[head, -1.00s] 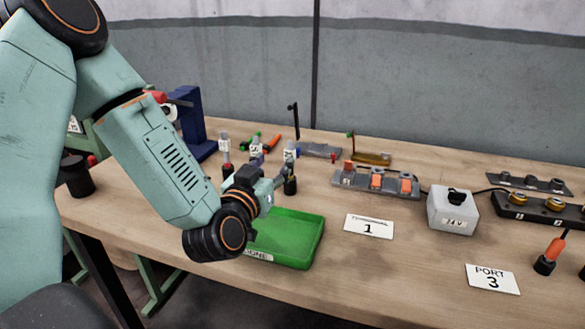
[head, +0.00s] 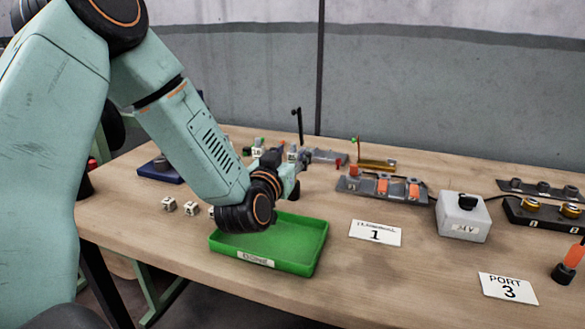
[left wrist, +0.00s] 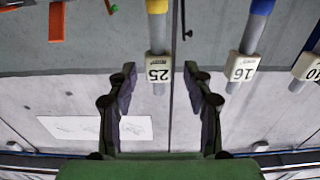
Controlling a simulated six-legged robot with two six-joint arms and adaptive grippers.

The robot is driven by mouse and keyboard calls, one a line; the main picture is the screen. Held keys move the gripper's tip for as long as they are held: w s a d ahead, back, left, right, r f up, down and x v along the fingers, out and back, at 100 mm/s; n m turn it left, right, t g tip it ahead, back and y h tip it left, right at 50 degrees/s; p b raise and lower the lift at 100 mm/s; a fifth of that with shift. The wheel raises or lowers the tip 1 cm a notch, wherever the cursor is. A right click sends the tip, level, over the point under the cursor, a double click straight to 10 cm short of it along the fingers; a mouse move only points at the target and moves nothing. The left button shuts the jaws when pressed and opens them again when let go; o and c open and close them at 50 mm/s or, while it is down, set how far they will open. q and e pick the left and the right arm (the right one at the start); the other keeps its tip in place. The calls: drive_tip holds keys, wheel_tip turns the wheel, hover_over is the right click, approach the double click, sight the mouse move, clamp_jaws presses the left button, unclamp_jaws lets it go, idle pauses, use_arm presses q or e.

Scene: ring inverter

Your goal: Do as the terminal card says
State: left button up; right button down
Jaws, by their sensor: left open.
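The white "TERMINAL 1" card (head: 375,233) lies on the table, with a "PORT 3" card (head: 508,289) nearer the front right. My left gripper (head: 290,173) reaches over the table behind the green tray, partly hidden by its own wrist. In the left wrist view the left gripper (left wrist: 160,72) is open and empty. Between its fingertips shows a grey rod with a yellow band and a white tag 25 (left wrist: 158,68); contact cannot be told. A blue-banded rod with tag 16 (left wrist: 241,67) is to its right, then one tagged 10 (left wrist: 306,66). My right gripper is not in view.
The green "DONE" tray (head: 318,245) is empty. Behind the cards stand a grey terminal block (head: 352,186) with orange parts, a grey 24V box (head: 463,222) with a black knob, and a black port block (head: 518,213). An orange-handled tool (head: 573,256) stands at right.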

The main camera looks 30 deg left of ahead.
use_arm(q)
drive_tip(key=shift+w, duration=0.55)
drive_tip(key=shift+s, duration=0.15)
drive_tip(key=c, duration=0.3)
clamp_jaws()
